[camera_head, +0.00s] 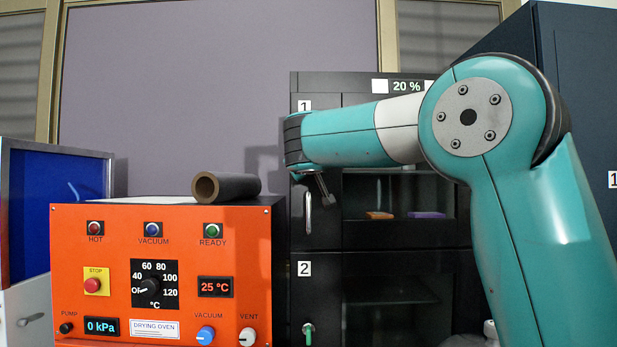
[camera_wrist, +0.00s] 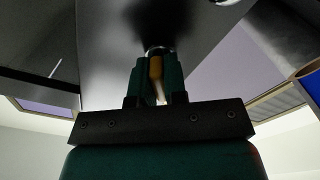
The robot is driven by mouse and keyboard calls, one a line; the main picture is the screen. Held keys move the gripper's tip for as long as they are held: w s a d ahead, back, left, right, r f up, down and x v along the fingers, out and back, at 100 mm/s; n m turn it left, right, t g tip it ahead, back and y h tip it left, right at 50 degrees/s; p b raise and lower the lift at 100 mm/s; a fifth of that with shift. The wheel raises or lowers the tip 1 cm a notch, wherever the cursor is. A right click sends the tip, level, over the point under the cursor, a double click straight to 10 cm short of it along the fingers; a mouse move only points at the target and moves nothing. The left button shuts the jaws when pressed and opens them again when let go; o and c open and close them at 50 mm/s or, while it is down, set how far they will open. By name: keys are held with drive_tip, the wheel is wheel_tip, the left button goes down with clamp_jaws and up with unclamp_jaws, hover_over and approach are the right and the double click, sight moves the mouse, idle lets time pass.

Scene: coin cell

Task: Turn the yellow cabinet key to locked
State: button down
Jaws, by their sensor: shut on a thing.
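The yellow key (camera_wrist: 156,68) shows in the wrist view between the two dark green fingers of my gripper (camera_wrist: 157,72), which are shut on it. The key's far end meets a round metal lock (camera_wrist: 158,50) on a dark grey panel (camera_wrist: 115,50); how far the key is turned cannot be told. In the head view the black cabinet (camera_head: 325,262) stands behind my arm, with doors marked 1 and 2.
The orange drying oven (camera_head: 200,255) stands left of the cabinet with a brown tube (camera_head: 228,187) on top. A dark blue cabinet (camera_head: 585,120) is at the right.

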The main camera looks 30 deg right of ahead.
drive_tip(key=m+b, duration=0.3)
drive_tip(key=m, duration=0.1)
drive_tip(key=shift+f, duration=0.2)
drive_tip(key=shift+r+m+b, duration=0.15)
drive_tip(key=shift+m+b, duration=0.95)
drive_tip(key=shift+m, duration=0.4)
drive_tip(key=c, duration=1.2)
unclamp_jaws()
drive_tip(key=shift+o, duration=0.2)
drive_tip(key=b+v, duration=0.4)
drive_tip(key=v, duration=1.3)
drive_tip(key=shift+s+a, duration=0.2)
